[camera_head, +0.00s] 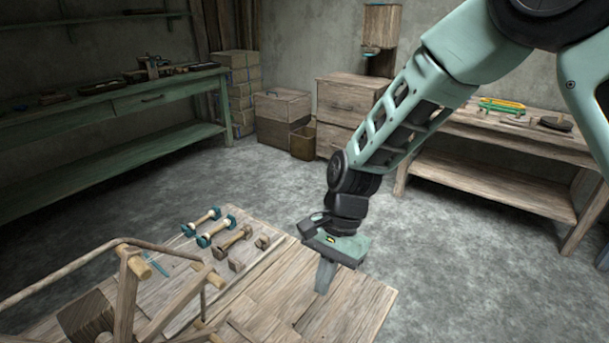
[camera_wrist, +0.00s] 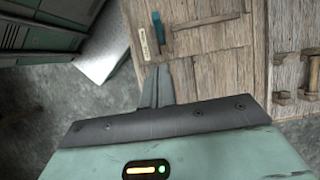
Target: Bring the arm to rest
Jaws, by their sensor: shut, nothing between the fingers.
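My gripper (camera_head: 323,284) points down over the right part of the wooden table (camera_head: 352,310) in the head view. Its fingers are shut and hold nothing. The height of the fingertips above the boards is hard to judge. In the wrist view my gripper's fingers (camera_wrist: 157,72) show closed together against the table boards (camera_wrist: 209,76). A small teal item (camera_wrist: 157,25) lies on the boards just past the fingers in that view.
Teal-ended and brown spools (camera_head: 217,232) lie on the table left of my gripper. The wooden loom frame (camera_head: 126,285) rises at the lower left. A green workbench (camera_head: 150,103) and a wooden side bench (camera_head: 500,140) stand farther back. The grey floor between is clear.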

